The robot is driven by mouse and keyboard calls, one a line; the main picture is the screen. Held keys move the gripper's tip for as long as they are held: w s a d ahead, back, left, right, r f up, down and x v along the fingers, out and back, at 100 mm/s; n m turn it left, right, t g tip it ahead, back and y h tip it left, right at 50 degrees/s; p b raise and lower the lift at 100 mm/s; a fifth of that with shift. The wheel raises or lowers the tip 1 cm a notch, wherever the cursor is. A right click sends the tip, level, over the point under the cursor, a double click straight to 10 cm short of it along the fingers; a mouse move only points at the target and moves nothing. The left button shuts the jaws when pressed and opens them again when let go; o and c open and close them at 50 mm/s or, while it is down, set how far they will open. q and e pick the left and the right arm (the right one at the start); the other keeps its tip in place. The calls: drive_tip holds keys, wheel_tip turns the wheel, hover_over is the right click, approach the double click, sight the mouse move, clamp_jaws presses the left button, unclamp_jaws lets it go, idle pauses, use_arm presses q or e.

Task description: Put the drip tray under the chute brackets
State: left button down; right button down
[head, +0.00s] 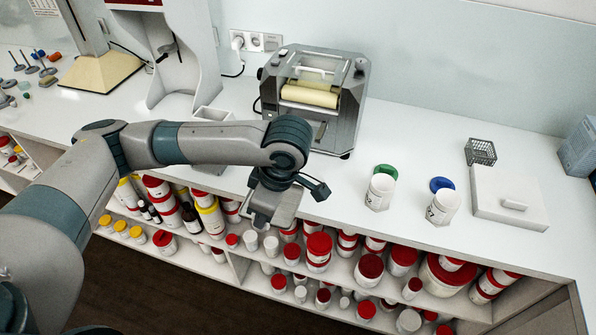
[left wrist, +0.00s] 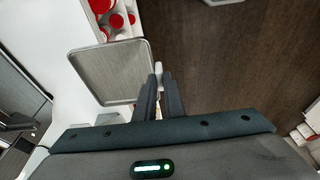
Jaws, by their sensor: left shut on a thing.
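The drip tray (left wrist: 115,72) is a flat grey square with a pale rim and a small light grip tab at its side. My left gripper (left wrist: 160,85) is shut on that tab, with the tray reaching out to the left in the left wrist view. In the head view the tray (head: 285,207) is partly hidden by my left gripper (head: 263,212), in front of the counter's front edge and above the shelves. The metal mill (head: 348,108) with cream rollers stands on the counter behind my arm. Its chute brackets cannot be made out clearly. My right gripper is not in view.
The white counter (head: 400,130) has a clear patch right of the mill. Several red-lidded jars fill the shelves below.

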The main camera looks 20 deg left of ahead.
use_arm(q)
drive_tip(key=shift+w, duration=0.1)
drive_tip(key=shift+w+f+b, duration=0.2)
drive_tip(key=shift+w+b, duration=0.6)
drive_tip(key=shift+b, duration=0.2)
drive_tip(key=w+f, duration=0.2)
drive_tip(key=w, duration=1.6)
drive_tip(key=shift+d+f+p, duration=0.3)
drive_tip(key=shift+p, duration=0.15)
